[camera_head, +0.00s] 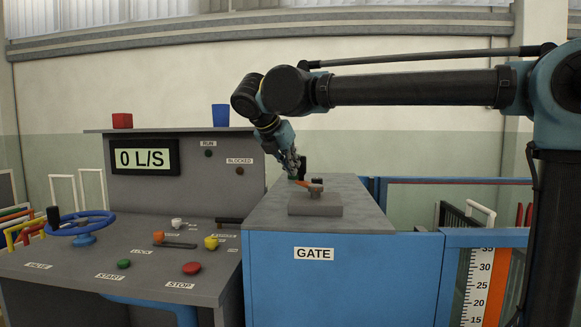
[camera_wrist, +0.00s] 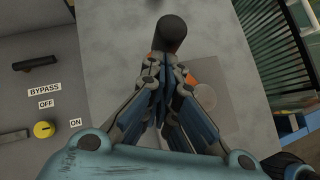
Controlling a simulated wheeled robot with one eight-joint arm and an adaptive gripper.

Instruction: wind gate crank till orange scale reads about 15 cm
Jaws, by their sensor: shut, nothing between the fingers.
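The gate crank has an orange arm (camera_head: 314,187) and a black upright handle (camera_head: 303,165). It stands on a grey block (camera_head: 315,205) on top of the blue cabinet labelled GATE (camera_head: 340,275). My gripper (camera_head: 297,177) is at the crank, close beside the handle, shut and empty. In the wrist view the handle (camera_wrist: 171,34) rises just beyond my fingertips (camera_wrist: 167,72), and the orange arm (camera_wrist: 197,78) is partly hidden behind my fingers. I cannot tell whether they touch the crank. The scale (camera_head: 478,288) shows marks from 35 down to 15, beside an orange strip (camera_head: 499,285).
The grey console (camera_head: 130,265) at left carries a blue handwheel (camera_head: 80,228), START and STOP buttons and small knobs. Its display (camera_head: 146,157) reads 0 L/S. My arm spans the upper right.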

